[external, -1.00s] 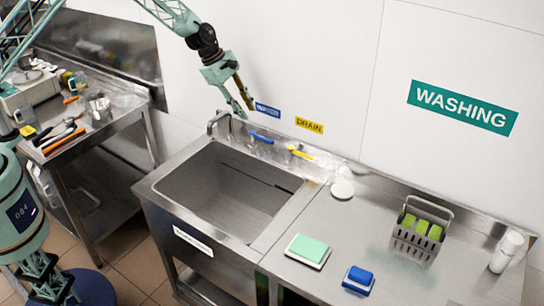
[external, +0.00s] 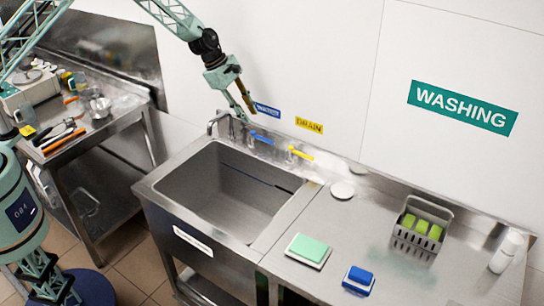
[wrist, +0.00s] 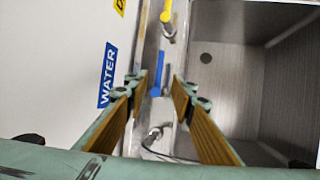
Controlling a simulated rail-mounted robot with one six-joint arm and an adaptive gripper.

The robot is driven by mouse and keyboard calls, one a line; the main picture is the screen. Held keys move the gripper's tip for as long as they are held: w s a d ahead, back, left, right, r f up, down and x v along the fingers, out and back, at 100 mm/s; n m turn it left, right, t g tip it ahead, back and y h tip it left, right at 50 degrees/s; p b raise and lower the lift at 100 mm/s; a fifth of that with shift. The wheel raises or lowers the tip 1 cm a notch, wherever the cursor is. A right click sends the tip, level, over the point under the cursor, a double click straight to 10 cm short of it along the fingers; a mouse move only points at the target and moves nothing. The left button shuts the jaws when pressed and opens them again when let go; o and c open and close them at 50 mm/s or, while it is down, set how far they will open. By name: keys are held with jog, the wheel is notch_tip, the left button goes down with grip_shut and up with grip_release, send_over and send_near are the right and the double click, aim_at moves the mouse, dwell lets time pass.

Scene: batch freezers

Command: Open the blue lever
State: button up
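The blue lever (external: 261,138) sits on the back ledge of the sink, below the blue label on the wall. It also shows in the wrist view (wrist: 159,75), upright in the picture and framed between the fingertips. My gripper (external: 246,113) is above and slightly left of the blue lever in the external view. In the wrist view my gripper (wrist: 158,88) is open, with a clear gap between its two fingers. I cannot tell whether a finger touches the lever; the external view shows the gripper apart from it.
A yellow lever (external: 299,153) sits right of the blue one. The metal faucet (external: 220,121) stands to the left. The empty sink basin (external: 215,195) lies in front, and the wall is close behind. A green sponge (external: 308,249) and a blue sponge (external: 358,279) lie on the counter.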

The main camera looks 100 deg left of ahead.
aim_at(262, 139)
jog(key=shift+p+x, duration=0.75)
jog(key=shift+x, duration=5.35)
grip_shut()
